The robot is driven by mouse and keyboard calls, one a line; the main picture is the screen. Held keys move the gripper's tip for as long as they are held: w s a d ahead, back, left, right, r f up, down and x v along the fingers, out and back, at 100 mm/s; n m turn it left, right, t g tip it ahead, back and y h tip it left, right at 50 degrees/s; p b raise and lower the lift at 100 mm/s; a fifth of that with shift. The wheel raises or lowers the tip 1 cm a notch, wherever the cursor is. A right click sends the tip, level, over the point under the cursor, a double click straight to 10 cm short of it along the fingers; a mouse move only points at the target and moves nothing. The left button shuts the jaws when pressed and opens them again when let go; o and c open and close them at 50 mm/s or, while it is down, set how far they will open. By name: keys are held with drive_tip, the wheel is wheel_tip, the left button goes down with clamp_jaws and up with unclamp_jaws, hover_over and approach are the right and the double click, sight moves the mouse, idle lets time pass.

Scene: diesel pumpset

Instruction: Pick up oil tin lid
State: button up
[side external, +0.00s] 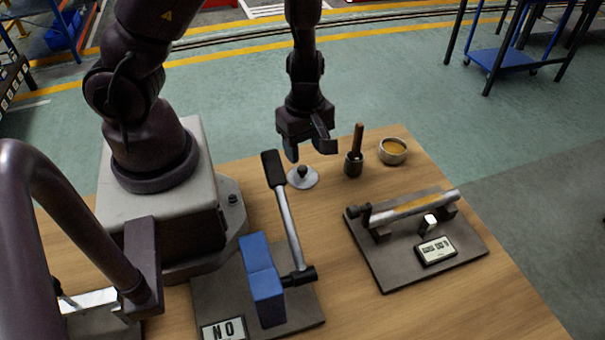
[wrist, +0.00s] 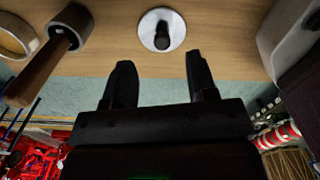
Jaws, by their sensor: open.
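The oil tin lid (side external: 303,178) is a pale round disc with a dark knob, lying on the wooden table near its back edge. It also shows in the wrist view (wrist: 174,30), at the top middle, with its knob pointing toward my fingers. My gripper (side external: 309,150) is open and empty, above the lid and apart from it. In the wrist view both dark fingers of my gripper (wrist: 157,78) are spread, with the lid beyond the tips and roughly between their lines. Nothing hides the lid in the wrist view.
A lever (side external: 284,205) with a blue block (side external: 262,280) rises in front. A plate with a cylinder fixture (side external: 415,240) lies to the right.

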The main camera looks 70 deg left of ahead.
sight(302, 167)
drive_tip(key=shift+s+a+f, duration=0.1)
drive_tip(key=shift+a+f, duration=0.1)
drive_tip(key=shift+f, duration=0.8)
drive_tip(key=shift+s+a+f, duration=0.1)
drive_tip(key=shift+a+f, duration=0.1)
drive_tip(key=shift+f, duration=1.7)
clamp_jaws()
